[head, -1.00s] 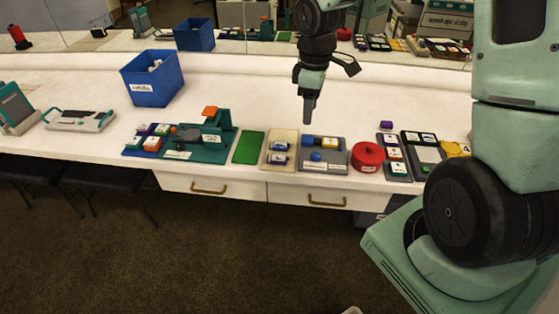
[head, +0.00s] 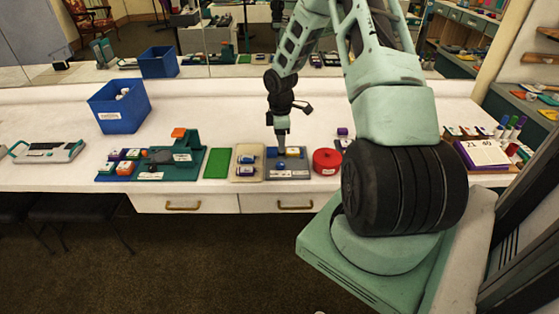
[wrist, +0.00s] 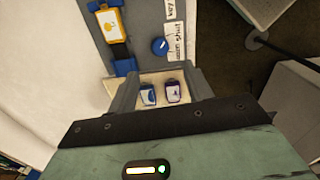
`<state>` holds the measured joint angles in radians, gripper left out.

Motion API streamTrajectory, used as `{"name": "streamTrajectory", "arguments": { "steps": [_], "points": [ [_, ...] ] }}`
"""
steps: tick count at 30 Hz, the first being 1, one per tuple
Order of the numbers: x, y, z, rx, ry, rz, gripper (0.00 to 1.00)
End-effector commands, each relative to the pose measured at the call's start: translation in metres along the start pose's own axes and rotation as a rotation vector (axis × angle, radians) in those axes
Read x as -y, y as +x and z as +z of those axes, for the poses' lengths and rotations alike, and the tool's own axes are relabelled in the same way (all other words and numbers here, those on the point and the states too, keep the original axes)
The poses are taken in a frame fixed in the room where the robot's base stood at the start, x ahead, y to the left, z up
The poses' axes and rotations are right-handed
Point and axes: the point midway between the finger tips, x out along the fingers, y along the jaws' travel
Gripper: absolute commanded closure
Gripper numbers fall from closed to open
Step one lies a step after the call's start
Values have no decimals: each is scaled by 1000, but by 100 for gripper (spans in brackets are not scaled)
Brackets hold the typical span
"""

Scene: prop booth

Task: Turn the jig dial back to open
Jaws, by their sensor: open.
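A grey jig plate (head: 299,172) lies on the white counter, right of a beige tray (head: 238,175). In the wrist view the jig plate (wrist: 150,14) carries a round blue dial (wrist: 158,46), white labels and a yellow tile (wrist: 108,25) in a blue holder. The dial's setting cannot be read. My gripper (head: 281,139) points down over the back of the jig plate. In the wrist view my gripper (wrist: 162,76) is open, with the dial beyond its fingertips and apart from them. Two small capped pieces (wrist: 160,93) on the beige tray show between the fingers.
A red round tin (head: 327,161) stands close on the right of the jig. A green mat (head: 217,163), a teal fixture (head: 188,158) and a blue bin (head: 118,108) are to the left. The counter behind the jig is clear.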

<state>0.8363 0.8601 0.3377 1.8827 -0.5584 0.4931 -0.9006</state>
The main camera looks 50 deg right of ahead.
Motion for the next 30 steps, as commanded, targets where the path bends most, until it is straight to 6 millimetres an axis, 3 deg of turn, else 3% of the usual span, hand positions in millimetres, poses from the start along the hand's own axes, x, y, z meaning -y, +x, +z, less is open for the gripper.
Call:
{"name": "streamTrajectory", "arguments": {
  "steps": [6,13,18,27,28,30],
  "points": [
    [1,46,0,1,-2,-4,50],
    [1,82,0,1,-1,-2,50],
    [0,94,0,1,0,0,50],
    [0,97,0,1,-1,0,50],
    [0,96,0,1,-1,0,52],
    [0,96,0,0,0,0,72]
  ]
}}
